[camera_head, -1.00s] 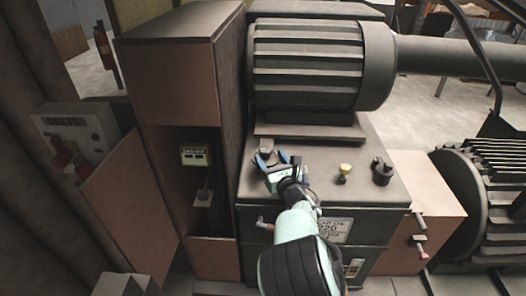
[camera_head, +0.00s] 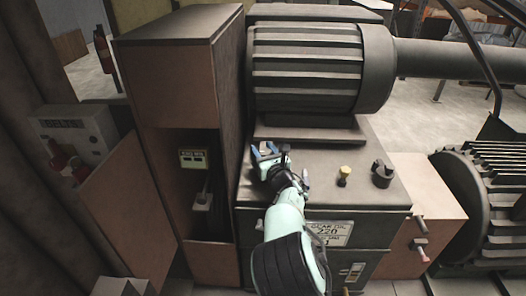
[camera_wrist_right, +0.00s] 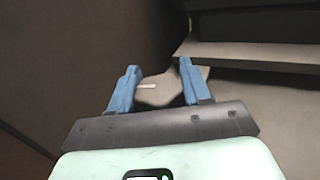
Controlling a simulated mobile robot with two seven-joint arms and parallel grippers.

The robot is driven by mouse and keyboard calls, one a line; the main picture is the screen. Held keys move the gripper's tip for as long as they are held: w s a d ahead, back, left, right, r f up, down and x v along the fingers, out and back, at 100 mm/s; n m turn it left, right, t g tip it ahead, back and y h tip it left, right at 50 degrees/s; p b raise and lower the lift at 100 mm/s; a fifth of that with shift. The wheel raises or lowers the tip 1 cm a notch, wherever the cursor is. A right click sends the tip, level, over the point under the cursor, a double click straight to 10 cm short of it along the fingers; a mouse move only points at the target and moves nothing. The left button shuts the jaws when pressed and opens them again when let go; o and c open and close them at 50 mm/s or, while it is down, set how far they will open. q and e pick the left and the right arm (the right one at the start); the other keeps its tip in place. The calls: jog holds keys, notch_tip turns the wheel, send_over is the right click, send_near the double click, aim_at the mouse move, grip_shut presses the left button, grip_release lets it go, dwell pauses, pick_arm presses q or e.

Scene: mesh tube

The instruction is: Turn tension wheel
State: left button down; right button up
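A grey knob-like piece (camera_wrist_right: 158,92) with a short pale mark shows between and just beyond the fingers in the right wrist view; it may be the tension wheel. In the head view it is mostly hidden by my right gripper (camera_head: 266,150), which is over the left rear of the machine's flat top. The right gripper's blue fingers (camera_wrist_right: 157,85) are spread apart. I cannot tell whether they touch the grey piece. My left gripper is not in view.
A ribbed motor housing (camera_head: 310,65) stands behind the gripper. A tall brown cabinet (camera_head: 170,85) rises close on its left. A small yellow-topped knob (camera_head: 344,174) and a dark knob (camera_head: 382,174) stand to the right on the machine's top.

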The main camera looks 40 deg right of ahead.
jog(key=shift+f+m+g+h, duration=0.15)
jog(key=shift+m+g+h, duration=0.15)
jog(key=shift+m+h, duration=0.3)
dwell(0.3)
jog(key=m+g+h, duration=0.1)
jog(key=h, duration=0.1)
jog(key=shift+h, duration=0.3)
jog(key=shift+s+d+m+g+h, duration=0.1)
jog(key=shift+d+m+g+h, duration=0.05)
jog(key=shift+m+g+h, duration=0.75)
jog(key=shift+s+d+m+g+h, duration=0.1)
jog(key=shift+d+m+g+h, duration=0.05)
jog(key=shift+m+g+h, duration=0.7)
jog(key=shift+s+d+m+g+h, duration=0.1)
jog(key=shift+d+m+g+h, duration=0.05)
jog(key=shift+m+g+h, duration=0.8)
jog(key=shift+h, duration=0.3)
